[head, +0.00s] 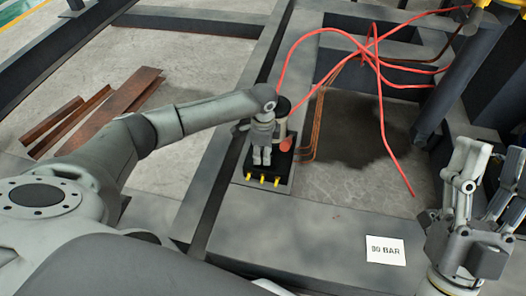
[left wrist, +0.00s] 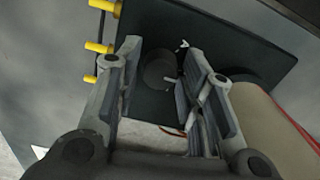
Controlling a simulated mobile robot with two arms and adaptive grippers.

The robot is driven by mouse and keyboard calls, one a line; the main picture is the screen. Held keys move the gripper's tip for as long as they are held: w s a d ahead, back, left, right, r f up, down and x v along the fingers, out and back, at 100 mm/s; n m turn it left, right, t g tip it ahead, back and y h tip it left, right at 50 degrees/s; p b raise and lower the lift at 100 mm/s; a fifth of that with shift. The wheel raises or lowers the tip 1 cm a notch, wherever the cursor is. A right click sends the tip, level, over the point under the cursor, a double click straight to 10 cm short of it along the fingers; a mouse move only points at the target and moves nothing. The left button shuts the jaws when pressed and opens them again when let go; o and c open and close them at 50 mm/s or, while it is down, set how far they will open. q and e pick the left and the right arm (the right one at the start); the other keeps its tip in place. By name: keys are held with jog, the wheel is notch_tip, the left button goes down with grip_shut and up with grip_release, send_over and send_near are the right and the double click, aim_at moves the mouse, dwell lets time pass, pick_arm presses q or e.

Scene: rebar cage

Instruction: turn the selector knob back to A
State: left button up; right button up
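The selector knob (left wrist: 160,69) is a dark round shape on a black panel (left wrist: 225,58) in the left wrist view. A small white mark shows beside it, but I cannot read a letter or tell its setting. My left gripper (left wrist: 162,52) is open, with one finger on each side of the knob; I cannot tell whether they touch it. In the head view my left gripper (head: 262,158) points down over the black box (head: 262,172) and hides the knob. My right gripper (head: 484,180) is open and empty at the right.
Yellow fittings (head: 263,181) line the box's front edge. A beige cylinder (head: 281,122) stands just behind it, with a red round part (head: 288,143) nearby. Red hoses (head: 372,70) loop behind. A "90 BAR" label (head: 386,250) lies on the grey beam at the front.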

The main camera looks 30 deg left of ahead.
pick_arm(q)
jog(key=c, duration=0.6)
jog(key=shift+r, duration=0.1)
jog(key=shift+n+p, duration=0.3)
jog(key=shift+p, duration=0.55)
jog(key=shift+n+p, duration=0.4)
jog(key=shift+p, duration=0.35)
pick_arm(e)
jog(key=w+f+g+h, duration=0.3)
jog(key=w+f+g, duration=0.4)
jog(key=f, duration=0.4)
pick_arm(q)
jog(key=shift+n+p, duration=0.4)
jog(key=shift+p, duration=0.25)
jog(key=shift+n+p, duration=0.4)
jog(key=shift+p, duration=0.25)
pick_arm(e)
jog(key=s+d+f+g+h, duration=0.1)
jog(key=s+f+g, duration=0.1)
jog(key=f+g, duration=0.2)
jog(key=s+d+f+g+h, duration=0.1)
jog(key=f+g, duration=0.3)
jog(key=f, duration=0.4)
jog(key=shift+s+d+m+h, duration=0.3)
jog(key=shift+s, duration=0.3)
